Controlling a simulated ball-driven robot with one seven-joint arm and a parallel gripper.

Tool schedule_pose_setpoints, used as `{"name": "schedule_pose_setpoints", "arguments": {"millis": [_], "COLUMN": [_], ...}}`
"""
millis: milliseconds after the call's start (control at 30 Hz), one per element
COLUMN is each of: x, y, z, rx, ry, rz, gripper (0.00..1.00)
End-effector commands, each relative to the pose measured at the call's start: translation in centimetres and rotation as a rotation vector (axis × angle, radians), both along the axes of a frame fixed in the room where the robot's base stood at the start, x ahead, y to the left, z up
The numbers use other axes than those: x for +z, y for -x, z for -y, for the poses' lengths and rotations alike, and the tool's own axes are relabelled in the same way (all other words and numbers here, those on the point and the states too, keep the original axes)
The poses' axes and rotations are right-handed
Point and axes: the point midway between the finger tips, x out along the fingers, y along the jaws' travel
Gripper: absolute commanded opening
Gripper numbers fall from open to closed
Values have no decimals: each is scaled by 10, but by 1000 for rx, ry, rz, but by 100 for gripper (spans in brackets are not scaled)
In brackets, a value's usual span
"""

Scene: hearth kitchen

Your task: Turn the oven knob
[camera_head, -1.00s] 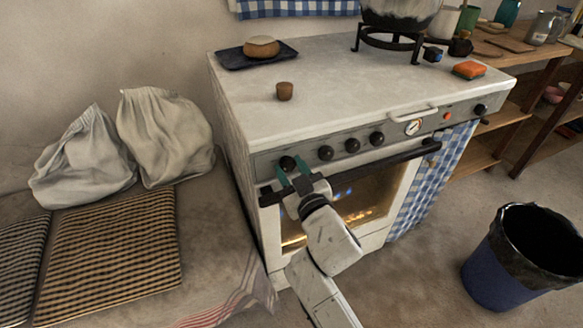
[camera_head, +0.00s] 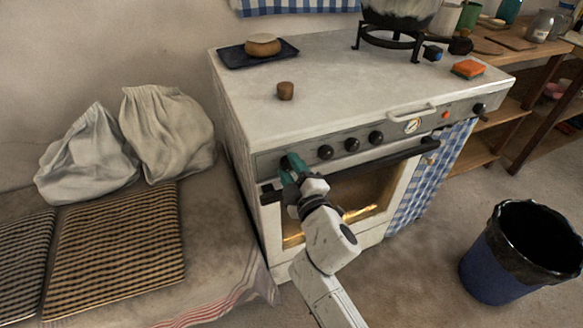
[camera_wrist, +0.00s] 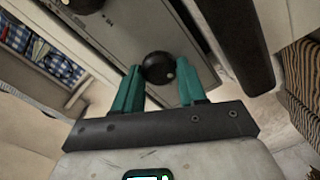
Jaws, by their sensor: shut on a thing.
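The oven's front panel carries a row of black knobs. The leftmost knob shows in the wrist view (camera_wrist: 158,66) as a round black knob with a pale mark, between the two teal fingers of my gripper (camera_wrist: 160,82). My gripper is shut on this knob. In the head view my gripper (camera_head: 291,165) is at the left end of the panel and hides that knob. The white oven (camera_head: 236,146) stands with its door closed and a glow behind the glass.
A black door handle bar (camera_head: 385,159) runs just below the panel, close to my gripper. A neighbouring knob (camera_head: 325,152) sits to the right. A cushioned bench (camera_head: 115,245) is at left, a blue bin (camera_head: 503,273) at right.

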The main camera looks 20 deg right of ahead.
Motion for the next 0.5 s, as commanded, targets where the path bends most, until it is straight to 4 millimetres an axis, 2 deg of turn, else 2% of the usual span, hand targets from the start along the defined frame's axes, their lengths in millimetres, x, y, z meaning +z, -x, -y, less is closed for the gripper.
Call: {"name": "schedule_pose_setpoints", "arguments": {"millis": [500], "x": [-1], "y": [0], "z": [-1], "rx": [3], "ry": [77], "rz": [-1], "gripper": [11]}}
